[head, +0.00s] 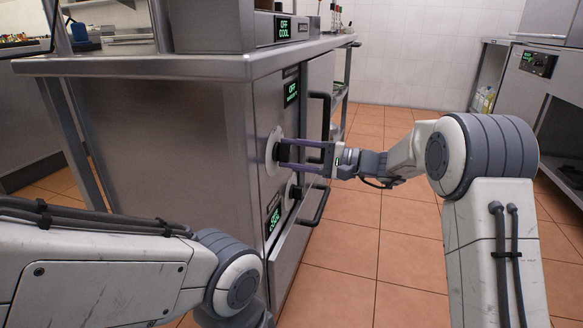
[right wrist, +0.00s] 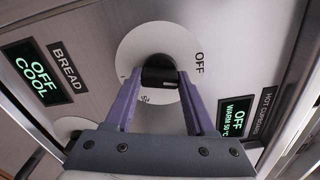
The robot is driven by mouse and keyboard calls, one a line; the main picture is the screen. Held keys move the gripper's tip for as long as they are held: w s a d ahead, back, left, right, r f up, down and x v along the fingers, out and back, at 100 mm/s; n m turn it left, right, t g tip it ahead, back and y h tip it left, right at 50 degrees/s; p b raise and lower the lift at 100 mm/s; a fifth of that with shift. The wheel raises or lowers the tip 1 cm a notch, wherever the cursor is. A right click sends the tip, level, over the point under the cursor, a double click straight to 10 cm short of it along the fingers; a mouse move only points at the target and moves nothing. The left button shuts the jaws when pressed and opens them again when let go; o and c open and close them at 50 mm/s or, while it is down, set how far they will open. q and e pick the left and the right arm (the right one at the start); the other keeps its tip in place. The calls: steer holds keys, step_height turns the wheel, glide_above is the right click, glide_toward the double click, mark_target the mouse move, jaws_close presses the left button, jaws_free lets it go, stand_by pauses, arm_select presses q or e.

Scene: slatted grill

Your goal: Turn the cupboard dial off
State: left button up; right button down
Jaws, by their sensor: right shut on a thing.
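The cupboard dial has a pale round plate (head: 272,151) and a black knob (right wrist: 159,76) on the steel cabinet front. My right gripper (head: 286,151) reaches it from the right; in the right wrist view its purple fingers are shut on the knob from both sides. The word OFF is printed at the plate's right edge there. The knob's pointer mark cannot be made out. A green display (right wrist: 237,122) beside the label HOT CUPBOARD reads OFF, WARM 50°C. It also shows above the dial in the head view (head: 291,92). My left gripper is out of frame.
A second dial (right wrist: 68,128) sits near the BREAD display (right wrist: 38,71), which reads OFF, COOL. Black bar handles (head: 321,120) stand out from the cabinet at the right. The steel counter edge (head: 150,67) overhangs above. The tiled floor (head: 360,255) beside it is clear.

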steer(key=shift+d+f+n+b, duration=0.1)
steer(key=shift+f+n+b, duration=0.05)
steer(key=shift+n+b, duration=1.55)
steer(key=shift+c, duration=1.2)
jaws_free()
